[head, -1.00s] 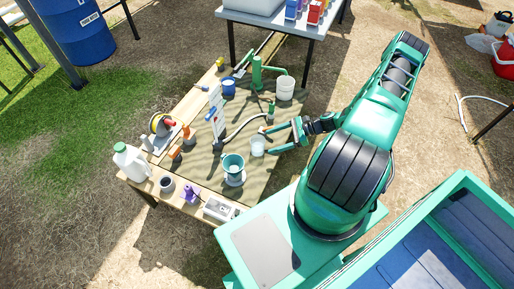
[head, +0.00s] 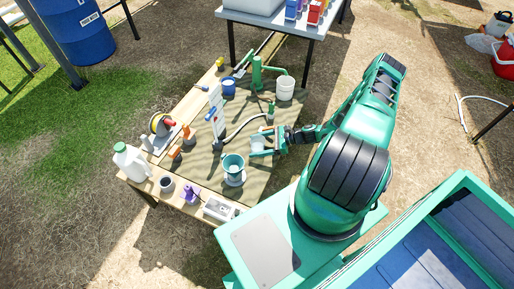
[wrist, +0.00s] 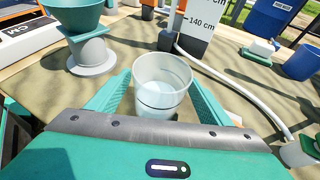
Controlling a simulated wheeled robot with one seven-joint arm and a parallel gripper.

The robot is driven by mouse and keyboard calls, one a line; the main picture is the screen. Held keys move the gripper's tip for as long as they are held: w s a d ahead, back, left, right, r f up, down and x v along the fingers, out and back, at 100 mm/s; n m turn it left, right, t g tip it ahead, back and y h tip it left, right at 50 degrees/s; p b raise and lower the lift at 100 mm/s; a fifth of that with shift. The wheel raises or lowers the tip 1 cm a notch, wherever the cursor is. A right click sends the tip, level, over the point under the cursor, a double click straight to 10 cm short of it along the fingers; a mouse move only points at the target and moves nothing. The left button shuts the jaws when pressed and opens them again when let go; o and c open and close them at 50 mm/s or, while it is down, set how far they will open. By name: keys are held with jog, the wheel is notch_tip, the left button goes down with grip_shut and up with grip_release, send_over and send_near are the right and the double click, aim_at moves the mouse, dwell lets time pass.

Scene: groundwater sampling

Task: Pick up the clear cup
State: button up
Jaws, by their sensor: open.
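The clear cup (wrist: 162,85) stands upright on the mat in the wrist view, a translucent, slightly tapered cup. My gripper (wrist: 160,100) is open, with one teal finger on each side of the cup. A gap shows between each finger and the cup wall, and the cup's lower part is partly hidden by the gripper body. In the head view my gripper (head: 261,142) is low over the mat around the cup (head: 257,143), which is mostly hidden by the fingers there.
A teal funnel on a grey stand (wrist: 92,55) is close on the left. A white hose (wrist: 225,80) curves along the right, beside a measuring board (wrist: 197,25). A blue cup (head: 228,86) and white container (head: 285,88) stand farther back on the table.

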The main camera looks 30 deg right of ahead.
aim_at(250, 151)
jog(key=x, duration=0.3)
jog(key=shift+w+a, duration=0.15)
jog(key=c, duration=1.2)
